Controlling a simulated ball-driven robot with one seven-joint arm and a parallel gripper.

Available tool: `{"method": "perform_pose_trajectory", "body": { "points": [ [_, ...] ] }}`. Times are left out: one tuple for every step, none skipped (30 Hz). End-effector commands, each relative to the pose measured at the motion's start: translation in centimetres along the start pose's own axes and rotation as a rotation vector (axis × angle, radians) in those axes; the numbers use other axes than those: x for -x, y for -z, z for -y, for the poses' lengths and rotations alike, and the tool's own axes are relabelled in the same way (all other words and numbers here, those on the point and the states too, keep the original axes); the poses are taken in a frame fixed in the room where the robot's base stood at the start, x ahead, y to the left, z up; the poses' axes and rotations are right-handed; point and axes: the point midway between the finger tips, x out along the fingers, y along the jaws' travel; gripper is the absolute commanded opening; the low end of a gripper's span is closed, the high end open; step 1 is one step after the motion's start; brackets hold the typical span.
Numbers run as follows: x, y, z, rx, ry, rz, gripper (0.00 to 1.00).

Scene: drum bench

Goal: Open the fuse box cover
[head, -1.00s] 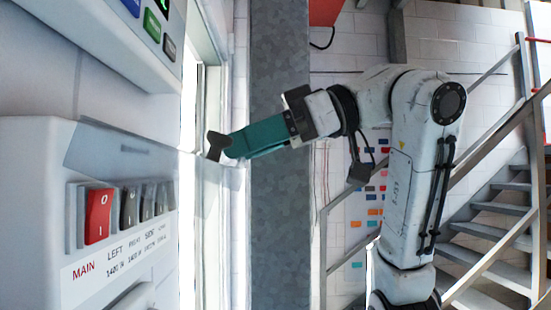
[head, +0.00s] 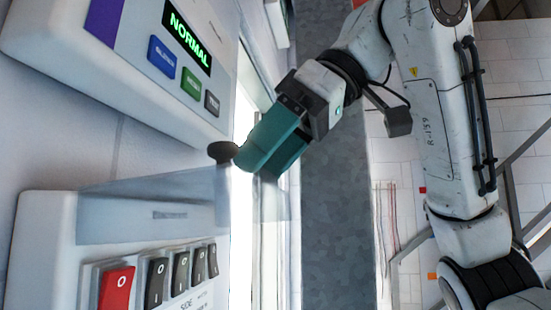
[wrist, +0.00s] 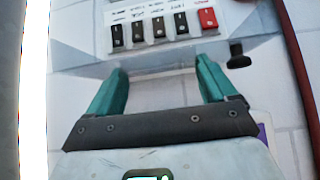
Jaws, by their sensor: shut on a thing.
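The fuse box (head: 45,245) is a white box on the wall. A red switch (head: 116,288) and several black switches (head: 181,270) show on its front; they also appear at the top of the wrist view (wrist: 158,28). Its clear grey cover (head: 150,212) stands out from the box above the switches, leaving them exposed. My gripper (head: 262,158), with teal fingers, is at the cover's outer edge and shut on the cover. In the wrist view the fingers (wrist: 160,88) stand wide apart, and the gripped part is hard to see. A black knob (head: 223,152) shows just beyond the fingertips.
A white control panel (head: 130,65) with a green NORMAL display (head: 188,38) and several buttons is on the wall above the box, close to my gripper. Stair rails (head: 530,165) are at the far right.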

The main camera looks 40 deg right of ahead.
Motion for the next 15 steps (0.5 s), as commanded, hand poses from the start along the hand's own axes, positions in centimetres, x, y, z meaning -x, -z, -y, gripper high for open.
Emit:
{"method": "perform_pose_trajectory", "body": {
  "points": [
    [-0.28, -0.11, -0.01, 0.003, 0.001, 0.008, 0.3],
    [-0.28, -0.12, -0.01, 0.003, 0.001, 0.008, 0.3],
    [-0.28, -0.12, -0.01, 0.003, 0.001, 0.008, 0.3],
    [-0.29, -0.12, -0.01, 0.003, 0.001, 0.008, 0.3],
    [-0.29, -0.12, -0.01, 0.003, 0.001, 0.008, 0.3],
    [-0.29, -0.12, -0.01, 0.003, 0.001, 0.008, 0.3],
    [-0.29, -0.13, -0.02, 0.003, 0.001, 0.008, 0.3],
    [-0.29, -0.13, -0.02, 0.003, 0.001, 0.008, 0.3],
    [-0.28, -0.13, -0.02, 0.003, 0.001, 0.007, 0.89],
    [-0.27, -0.12, -0.02, 0.003, 0.001, 0.007, 0.91],
    [-0.25, -0.11, -0.02, 0.003, 0.001, 0.006, 0.94],
    [-0.22, -0.1, -0.02, 0.003, 0.001, 0.005, 0.98],
    [-0.2, -0.09, -0.02, 0.002, 0.001, 0.005, 1.0],
    [-0.18, -0.09, -0.02, 0.002, 0.001, 0.004, 1.0],
    [-0.16, -0.08, -0.02, 0.002, 0.001, 0.003, 1.0]
  ]
}}
